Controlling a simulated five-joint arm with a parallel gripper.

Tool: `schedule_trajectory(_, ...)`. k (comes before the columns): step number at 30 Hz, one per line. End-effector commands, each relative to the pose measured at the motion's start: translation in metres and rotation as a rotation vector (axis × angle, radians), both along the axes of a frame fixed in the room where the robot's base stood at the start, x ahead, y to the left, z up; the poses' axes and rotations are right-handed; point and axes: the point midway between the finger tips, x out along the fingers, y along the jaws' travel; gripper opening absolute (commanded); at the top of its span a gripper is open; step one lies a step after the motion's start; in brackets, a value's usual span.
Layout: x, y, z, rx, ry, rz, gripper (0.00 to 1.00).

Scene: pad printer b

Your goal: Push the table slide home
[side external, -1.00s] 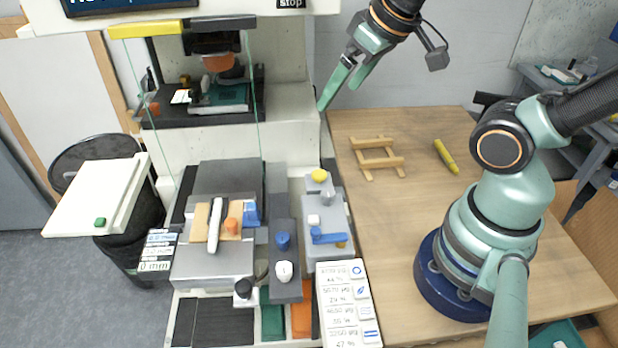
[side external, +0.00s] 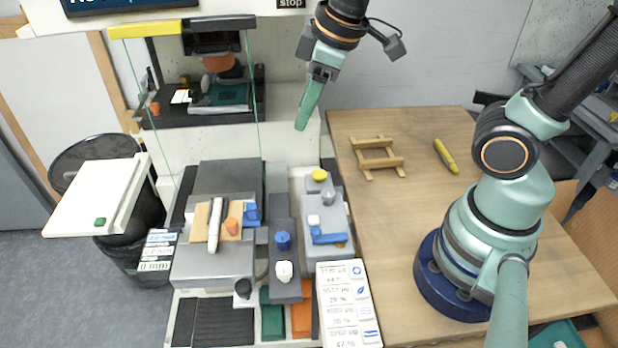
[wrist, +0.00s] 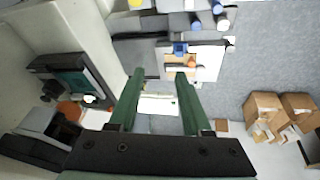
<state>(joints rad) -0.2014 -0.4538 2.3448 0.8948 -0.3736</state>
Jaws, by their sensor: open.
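The pad printer's grey table slide (side external: 213,262) is low in the side view, in front of a dark grey block (side external: 228,178). It carries a tan plate, a white bar (side external: 215,225), an orange knob (side external: 233,225) and a blue piece. It seems to show in the wrist view (wrist: 208,57) too, above and right of my fingers. Whether it is fully seated I cannot tell. My gripper (side external: 302,124) hangs high, right of the printer's glass guard, well above and apart from the slide. Its two green fingers are apart and empty in the wrist view (wrist: 160,77).
A grey bed (side external: 285,240) with blue and white knobs and a readout panel (side external: 348,300) stand right of the slide. A white shelf (side external: 95,200) with a green button juts out left. A wooden rack (side external: 376,158) and yellow marker (side external: 446,156) lie on the wooden table.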

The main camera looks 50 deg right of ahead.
Motion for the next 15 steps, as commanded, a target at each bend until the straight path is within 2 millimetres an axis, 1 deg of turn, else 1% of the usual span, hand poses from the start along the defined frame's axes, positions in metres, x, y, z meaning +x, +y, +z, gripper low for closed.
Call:
schedule_trajectory(1,0.004,0.019,-0.008,-0.034,0.032,0.129,0.49)
schedule_trajectory(5,0.01,0.062,-0.027,-0.116,0.086,0.451,0.49)
schedule_trajectory(6,0.011,0.075,-0.034,-0.14,0.102,0.551,0.49)
schedule_trajectory(8,0.011,0.096,-0.045,-0.174,0.125,0.7,0.49)
schedule_trajectory(9,0.009,0.11,-0.054,-0.195,0.14,0.8,0.49)
schedule_trajectory(12,0.003,0.142,-0.075,-0.243,0.172,1.04,0.49)
schedule_trajectory(15,-0.005,0.168,-0.094,-0.28,0.197,1.242,0.49)
